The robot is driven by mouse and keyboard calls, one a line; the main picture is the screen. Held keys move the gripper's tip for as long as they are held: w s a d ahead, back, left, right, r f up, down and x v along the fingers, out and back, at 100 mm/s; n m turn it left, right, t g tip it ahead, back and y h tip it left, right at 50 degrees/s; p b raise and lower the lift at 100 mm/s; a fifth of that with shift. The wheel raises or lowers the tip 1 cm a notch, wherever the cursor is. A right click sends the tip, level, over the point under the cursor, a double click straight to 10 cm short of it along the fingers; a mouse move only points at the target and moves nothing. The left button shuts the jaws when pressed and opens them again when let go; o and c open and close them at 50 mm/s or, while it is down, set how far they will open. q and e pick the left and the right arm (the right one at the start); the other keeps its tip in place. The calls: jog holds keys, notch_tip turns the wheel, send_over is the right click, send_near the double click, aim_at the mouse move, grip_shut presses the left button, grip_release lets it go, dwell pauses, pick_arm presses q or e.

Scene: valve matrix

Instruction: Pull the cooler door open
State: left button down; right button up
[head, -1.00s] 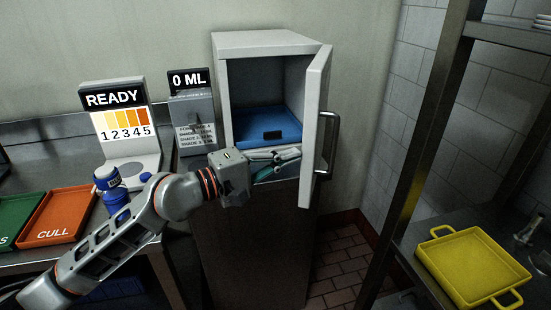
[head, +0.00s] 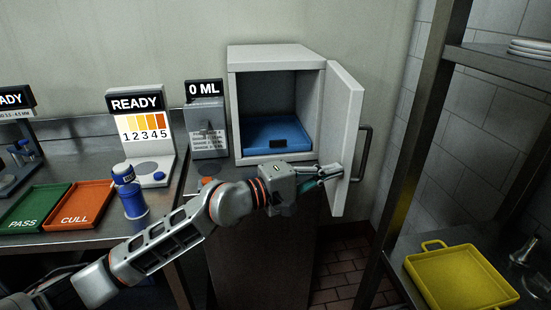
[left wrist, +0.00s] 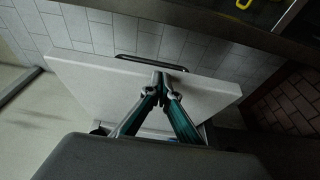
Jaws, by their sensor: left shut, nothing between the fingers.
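The white cooler (head: 275,58) stands at the centre of the head view with its door (head: 345,135) swung well open to the right. A dark bar handle (head: 364,153) is on the door's outer face. Inside the cooler lies a blue tray (head: 270,130). My left gripper (head: 340,171) is shut and empty, its fingertips at the inner face of the door near its lower part. In the left wrist view, the shut fingertips (left wrist: 162,75) are against or very near the white door panel (left wrist: 100,82), with the handle (left wrist: 150,62) beyond it. My right gripper is not in view.
A metal shelf rack with a yellow tray (head: 460,275) stands at the right, close to the door's swing side.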

aim_at(346, 172)
pick_arm(q)
jog(key=d+p, duration=0.1)
jog(key=d, duration=0.2)
jog(key=shift+w+d, duration=0.15)
jog(key=shift+d, duration=0.15)
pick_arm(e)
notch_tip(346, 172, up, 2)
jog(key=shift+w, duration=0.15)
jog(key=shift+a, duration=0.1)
